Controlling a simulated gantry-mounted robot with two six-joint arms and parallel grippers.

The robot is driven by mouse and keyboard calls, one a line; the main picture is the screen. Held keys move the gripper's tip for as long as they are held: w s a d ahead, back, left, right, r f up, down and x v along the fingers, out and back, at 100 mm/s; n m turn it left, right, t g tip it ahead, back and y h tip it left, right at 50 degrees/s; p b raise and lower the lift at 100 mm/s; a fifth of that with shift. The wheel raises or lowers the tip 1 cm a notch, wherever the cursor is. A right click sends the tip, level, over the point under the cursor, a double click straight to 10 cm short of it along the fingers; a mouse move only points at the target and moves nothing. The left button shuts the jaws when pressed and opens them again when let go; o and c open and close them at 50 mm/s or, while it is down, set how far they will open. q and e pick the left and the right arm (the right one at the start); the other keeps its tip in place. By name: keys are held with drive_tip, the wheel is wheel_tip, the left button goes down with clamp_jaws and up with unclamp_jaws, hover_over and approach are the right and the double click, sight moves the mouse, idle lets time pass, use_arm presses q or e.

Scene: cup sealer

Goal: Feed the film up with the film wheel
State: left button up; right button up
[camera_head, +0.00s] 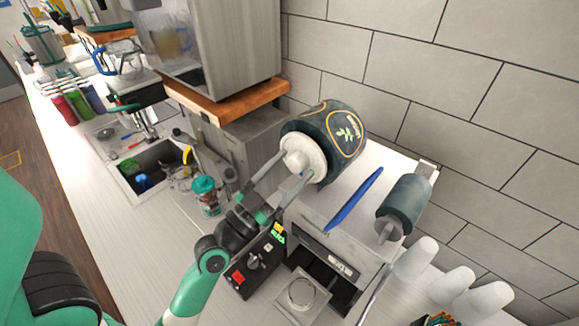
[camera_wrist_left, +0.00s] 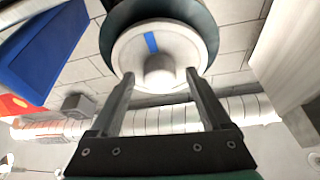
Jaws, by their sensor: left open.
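The film wheel (camera_head: 305,157) is a white disc with a round hub on the near end of a dark film roll (camera_head: 341,126) atop the cup sealer (camera_head: 325,255). In the left wrist view, the film wheel (camera_wrist_left: 135,45) fills the top middle and carries a blue mark. My left gripper (camera_head: 294,168) is open at the wheel. In the left wrist view, the fingers of my left gripper (camera_wrist_left: 160,76) stand either side of the hub, with gaps visible. Whether the tips touch the disc is unclear. My right gripper is not in view.
A blue bar (camera_head: 353,200) lies beside the roll on the sealer's top. A second, grey-green roll (camera_head: 405,204) is to its right. White cups (camera_head: 414,260) stand at the lower right. A lidded jar (camera_head: 207,196) and a sink (camera_head: 158,165) are to the left.

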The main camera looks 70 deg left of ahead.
use_arm(q)
clamp_jaws()
idle(0.5)
